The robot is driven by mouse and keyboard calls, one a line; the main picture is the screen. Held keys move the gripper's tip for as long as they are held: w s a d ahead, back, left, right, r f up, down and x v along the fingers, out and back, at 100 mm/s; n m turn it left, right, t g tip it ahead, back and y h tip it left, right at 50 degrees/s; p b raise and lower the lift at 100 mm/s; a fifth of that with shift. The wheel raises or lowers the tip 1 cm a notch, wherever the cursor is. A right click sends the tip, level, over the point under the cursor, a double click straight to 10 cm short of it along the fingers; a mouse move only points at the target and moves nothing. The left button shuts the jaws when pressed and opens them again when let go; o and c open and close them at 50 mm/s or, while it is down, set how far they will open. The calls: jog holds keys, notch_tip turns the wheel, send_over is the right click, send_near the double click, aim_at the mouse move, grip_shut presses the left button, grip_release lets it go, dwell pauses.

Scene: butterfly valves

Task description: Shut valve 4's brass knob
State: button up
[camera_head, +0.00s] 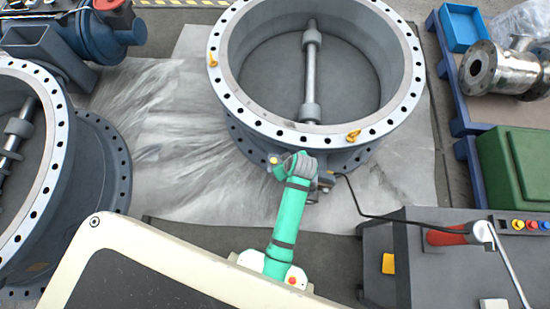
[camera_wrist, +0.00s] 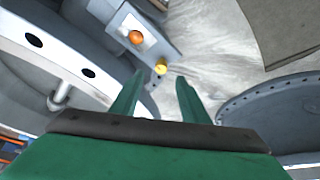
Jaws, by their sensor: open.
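The large grey valve (camera_head: 240,118) with a pale bolted flange stands upright ahead of me. Its disc and shaft show inside the ring; no number is readable. In the wrist view, a small brass-yellow knob (camera_wrist: 161,68) sits at the edge of a grey box (camera_wrist: 158,22) beside the valve body. An orange round part (camera_wrist: 136,37) is on the box's light face. My gripper (camera_wrist: 159,82) is open, its two green fingers on either side of the line to the knob. The knob appears just beyond the fingertips, with no contact visible. In the head view my wrist hides the box's near side.
Another large valve (camera_head: 55,150) stands at left. A grey console (camera_head: 410,265) with a red-handled lever is at lower right, and a black cable (camera_head: 385,216) runs from it to the valve. A green crate (camera_head: 515,165) is at right. Pale sheeting covers the floor between the valves.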

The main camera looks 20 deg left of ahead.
aim_at(274, 161)
jog(key=shift+n+g, duration=0.5)
jog(key=x, duration=0.3)
jog(key=w+a+x, duration=0.1)
jog(key=x, duration=0.6)
jog(key=shift+w+a, duration=0.25)
jog(key=shift+r, duration=0.1)
jog(key=c, duration=1)
